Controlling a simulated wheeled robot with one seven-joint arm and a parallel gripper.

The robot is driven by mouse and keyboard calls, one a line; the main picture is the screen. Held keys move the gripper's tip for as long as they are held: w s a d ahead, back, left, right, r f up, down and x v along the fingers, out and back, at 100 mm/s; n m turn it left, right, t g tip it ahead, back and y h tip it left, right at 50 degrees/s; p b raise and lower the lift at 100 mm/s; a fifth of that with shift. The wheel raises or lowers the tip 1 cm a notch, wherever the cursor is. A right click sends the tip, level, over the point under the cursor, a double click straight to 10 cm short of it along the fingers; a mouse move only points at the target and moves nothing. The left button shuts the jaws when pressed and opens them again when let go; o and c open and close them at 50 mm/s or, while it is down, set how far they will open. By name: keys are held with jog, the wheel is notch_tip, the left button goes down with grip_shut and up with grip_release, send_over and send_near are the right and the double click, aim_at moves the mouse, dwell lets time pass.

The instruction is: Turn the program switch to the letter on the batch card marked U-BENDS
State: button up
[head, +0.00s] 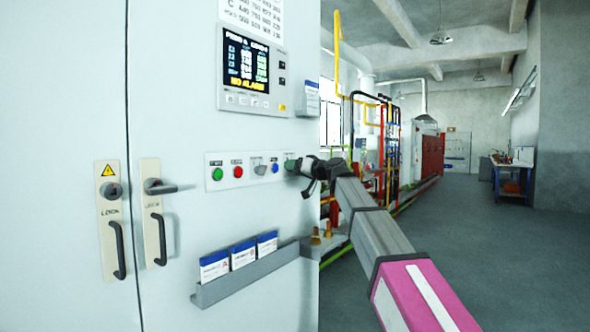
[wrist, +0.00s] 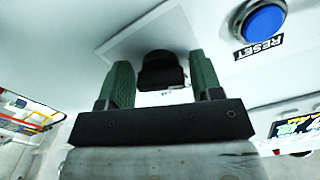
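The program switch, a black knob (wrist: 161,72), shows in the wrist view on a pale plate. My gripper (wrist: 160,62) has its two green fingers apart, one on each side of the knob, with a narrow gap visible at each side. In the head view my gripper (head: 291,165) is at the right end of the button panel and hides the knob and its letters. Several white and blue batch cards, such as the left (head: 214,265), middle (head: 243,252) and right one (head: 267,243), stand in a grey rack (head: 250,277) below. Their print is too small to read.
The panel also carries a green button (head: 217,174), a red button (head: 239,172) and a blue RESET button (wrist: 264,22), close right of my gripper in the wrist view. A display (head: 247,62) above reads NO ALARM. Cabinet door handles (head: 119,250) are at left; open floor lies right.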

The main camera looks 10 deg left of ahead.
jog(key=shift+o, duration=0.6)
jog(key=v, duration=1)
jog(key=shift+s+d, duration=0.15)
jog(key=shift+d, duration=0.2)
jog(key=shift+f, duration=0.1)
